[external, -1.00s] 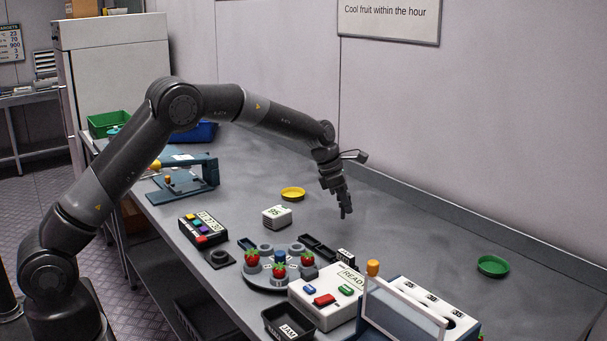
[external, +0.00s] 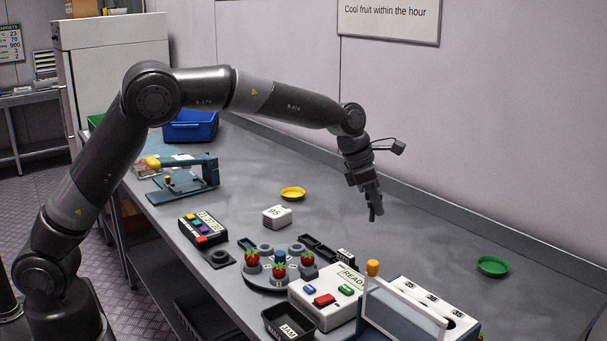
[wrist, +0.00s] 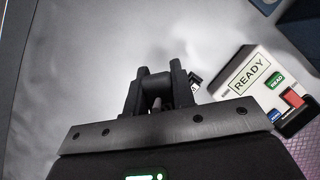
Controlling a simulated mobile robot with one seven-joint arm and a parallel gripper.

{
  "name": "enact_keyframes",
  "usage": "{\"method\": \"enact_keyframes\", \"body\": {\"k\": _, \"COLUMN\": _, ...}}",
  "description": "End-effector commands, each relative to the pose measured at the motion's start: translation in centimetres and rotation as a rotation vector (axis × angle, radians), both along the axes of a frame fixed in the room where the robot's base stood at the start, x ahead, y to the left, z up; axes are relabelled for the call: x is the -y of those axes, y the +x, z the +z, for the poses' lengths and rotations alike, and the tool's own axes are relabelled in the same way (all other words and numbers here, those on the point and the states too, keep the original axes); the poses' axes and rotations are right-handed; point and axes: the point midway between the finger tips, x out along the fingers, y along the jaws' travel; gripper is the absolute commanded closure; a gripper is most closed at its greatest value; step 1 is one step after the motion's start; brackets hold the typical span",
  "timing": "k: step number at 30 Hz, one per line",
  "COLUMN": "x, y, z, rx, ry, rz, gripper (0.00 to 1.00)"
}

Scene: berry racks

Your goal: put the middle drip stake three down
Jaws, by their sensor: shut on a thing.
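My gripper (external: 373,207) hangs over the grey bench toward the back wall, fingers pointing down. It also shows in the wrist view (wrist: 157,92), with its fingers closed around a short dark grey piece (wrist: 158,87). That piece is mostly hidden by the fingers, and I cannot tell from its look whether it is the drip stake. It is clear of the other things. A white box with dark round openings and labels (external: 432,298) stands at the front right, behind a pale framed panel (external: 405,310). No other drip stake can be made out.
A white READY box with buttons (external: 325,299) also shows in the wrist view (wrist: 247,72). A round holder with strawberries (external: 268,285) stands to its left. A yellow dish (external: 292,193), a small white block (external: 277,216) and a green dish (external: 493,266) lie apart. The bench between is clear.

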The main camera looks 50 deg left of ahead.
Motion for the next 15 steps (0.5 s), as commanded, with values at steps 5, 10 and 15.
{"method": "enact_keyframes", "body": {"k": 5, "x": 7.4, "y": -0.9, "z": 0.0, "rx": 0.001, "ry": 0.002, "rz": -0.044, "gripper": 0.98}}
{"method": "enact_keyframes", "body": {"k": 10, "x": 12.0, "y": -2.0, "z": 0.1, "rx": 0.003, "ry": 0.003, "rz": -0.067, "gripper": 0.98}}
{"method": "enact_keyframes", "body": {"k": 15, "x": 13.6, "y": -2.1, "z": -0.1, "rx": 0.003, "ry": 0.003, "rz": -0.074, "gripper": 0.98}}
